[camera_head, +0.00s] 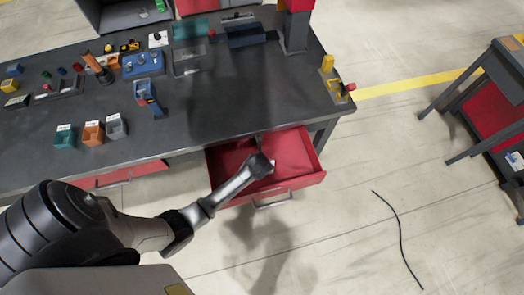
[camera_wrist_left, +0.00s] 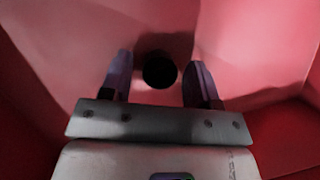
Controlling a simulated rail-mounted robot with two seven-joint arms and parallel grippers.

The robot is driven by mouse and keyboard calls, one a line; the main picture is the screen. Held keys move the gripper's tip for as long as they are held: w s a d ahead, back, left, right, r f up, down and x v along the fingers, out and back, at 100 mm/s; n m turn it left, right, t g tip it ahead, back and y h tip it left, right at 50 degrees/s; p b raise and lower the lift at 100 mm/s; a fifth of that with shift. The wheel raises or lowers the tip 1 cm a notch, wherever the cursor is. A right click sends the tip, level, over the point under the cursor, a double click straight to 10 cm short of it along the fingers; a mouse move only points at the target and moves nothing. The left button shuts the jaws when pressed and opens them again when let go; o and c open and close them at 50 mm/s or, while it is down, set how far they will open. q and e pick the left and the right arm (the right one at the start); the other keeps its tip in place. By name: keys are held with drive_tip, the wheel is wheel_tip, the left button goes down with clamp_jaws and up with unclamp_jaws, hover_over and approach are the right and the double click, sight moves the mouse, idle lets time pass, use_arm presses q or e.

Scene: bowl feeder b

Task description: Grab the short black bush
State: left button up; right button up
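The short black bush (camera_wrist_left: 160,70) shows in the left wrist view as a dark round shape on the red drawer floor, between the two fingers. My left gripper (camera_wrist_left: 159,82) is open, with a finger on each side of the bush and gaps between. In the head view my left gripper (camera_head: 266,163) reaches down into the open red drawer (camera_head: 296,150), and the bush is hidden there. How far the fingertips are above the drawer floor is hard to tell. My right gripper is in neither view.
The dark workbench (camera_head: 225,110) holds small bins (camera_head: 92,133), a blue fixture (camera_head: 143,64) and a yellow part (camera_head: 328,64) at its right edge. The drawer walls stand close around my gripper. A black cable (camera_head: 398,232) lies on the open floor to the right.

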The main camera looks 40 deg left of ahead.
use_arm(q)
drive_tip(key=c, duration=0.8)
drive_tip(key=shift+r, duration=0.1)
